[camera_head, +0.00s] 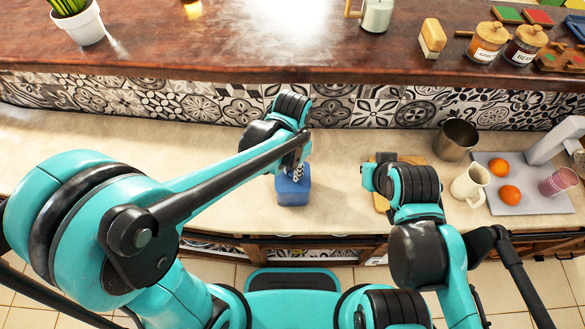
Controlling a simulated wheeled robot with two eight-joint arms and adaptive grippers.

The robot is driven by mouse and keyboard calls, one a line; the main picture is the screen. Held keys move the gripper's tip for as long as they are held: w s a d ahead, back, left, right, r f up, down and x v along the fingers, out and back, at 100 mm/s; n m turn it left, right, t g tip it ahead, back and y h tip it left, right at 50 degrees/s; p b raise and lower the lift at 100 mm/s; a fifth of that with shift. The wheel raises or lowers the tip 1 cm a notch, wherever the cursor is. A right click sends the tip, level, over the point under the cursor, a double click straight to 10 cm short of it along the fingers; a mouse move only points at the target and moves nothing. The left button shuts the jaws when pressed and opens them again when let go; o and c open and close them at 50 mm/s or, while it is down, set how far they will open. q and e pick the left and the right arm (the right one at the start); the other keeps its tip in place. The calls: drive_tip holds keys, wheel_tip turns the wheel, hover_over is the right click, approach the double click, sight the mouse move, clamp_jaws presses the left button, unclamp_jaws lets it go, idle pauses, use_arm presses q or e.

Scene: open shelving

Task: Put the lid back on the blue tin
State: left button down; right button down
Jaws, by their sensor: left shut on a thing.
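The blue tin (292,192) stands upright on the pale counter, near its front edge and left of a wooden board. My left gripper (294,172) reaches down from above onto the top of the tin. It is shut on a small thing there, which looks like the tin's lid. The fingers and wrist hide most of the lid, so I cannot tell whether it sits flat on the rim. My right gripper (384,160) is over the wooden board, mostly hidden by its own arm, and its fingers are not clear.
The wooden board (381,204) lies under my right arm. A metal pot (456,138), a cream jug (468,186) and a grey tray (530,203) with oranges (510,195) stand on the right. A raised wooden shelf (230,55) runs behind. The counter left of the tin is clear.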

idle(0.3)
use_arm(q)
drive_tip(key=c, duration=0.8)
unclamp_jaws()
drive_tip(key=shift+c, duration=0.2)
drive_tip(key=shift+r, duration=0.1)
drive_tip(key=shift+r+p, duration=2.7)
drive_tip(key=shift+r, duration=0.65)
clamp_jaws()
